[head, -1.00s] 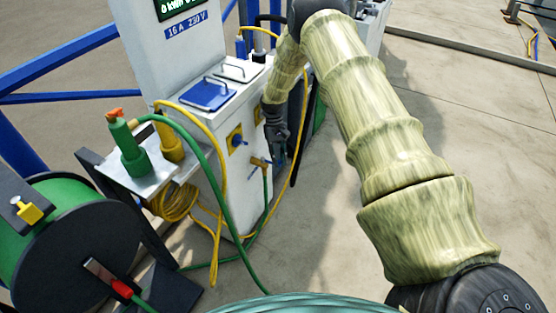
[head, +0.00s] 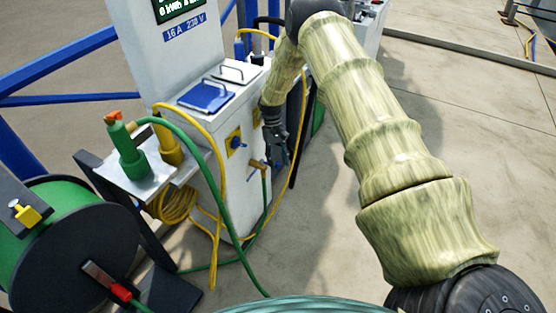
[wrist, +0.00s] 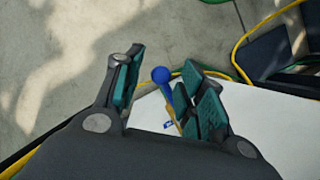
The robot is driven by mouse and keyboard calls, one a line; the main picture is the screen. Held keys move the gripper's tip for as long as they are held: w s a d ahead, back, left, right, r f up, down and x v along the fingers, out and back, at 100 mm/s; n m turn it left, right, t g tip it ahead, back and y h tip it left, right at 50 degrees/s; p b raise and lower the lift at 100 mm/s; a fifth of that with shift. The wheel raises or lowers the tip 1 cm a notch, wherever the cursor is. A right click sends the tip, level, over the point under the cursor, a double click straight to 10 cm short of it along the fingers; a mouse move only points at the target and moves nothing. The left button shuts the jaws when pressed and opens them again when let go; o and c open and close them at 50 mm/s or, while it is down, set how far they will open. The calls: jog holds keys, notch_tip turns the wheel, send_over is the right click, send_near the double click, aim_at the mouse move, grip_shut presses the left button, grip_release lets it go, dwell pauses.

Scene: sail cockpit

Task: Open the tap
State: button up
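The brass tap (head: 257,164) sticks out of the side of the white service pedestal (head: 232,188), with a green hose hanging below it. A blue lever with a ball end (wrist: 161,76) shows in the wrist view between my fingers, nearer the right one; I cannot tell whether either finger touches it. My gripper (head: 278,160) points down beside the tap, just to its right in the head view. In the wrist view my gripper (wrist: 163,65) is open, with a clear gap between its teal pads. My arm and fingers hide part of the tap's surroundings.
A blue rotary switch on a yellow plate (head: 236,142) sits left of the tap. Yellow cable (head: 219,180) and green hose loop around the pedestal. A shelf (head: 150,182) and a green reel (head: 70,225) stand left. Bare floor (head: 330,240) lies right.

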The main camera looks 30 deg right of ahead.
notch_tip(320, 180, up, 10)
dwell(0.6)
jog(key=shift+f, duration=0.1)
jog(key=s+a+f+t+p, duration=0.1)
jog(key=s+a+f, duration=0.35)
jog(key=s, duration=0.35)
jog(key=s+a+f+n+t+p, duration=0.1)
jog(key=s+a+f+p, duration=0.15)
jog(key=s+f, duration=0.4)
jog(key=s+a+f+p, duration=0.1)
jog(key=s+a+f, duration=0.4)
jog(key=s, duration=0.3)
jog(key=s+a+r+t+p, duration=0.1)
jog(key=s+a+r, duration=0.1)
jog(key=s, duration=0.9)
jog(key=s+a+r+t+p, duration=0.1)
jog(key=s+a+r+p, duration=0.1)
jog(key=s, duration=1)
jog(key=shift+s+a+r+n+t+h, duration=0.15)
jog(key=shift+a+r+n+t+h, duration=0.25)
jog(key=shift+r, duration=0.4)
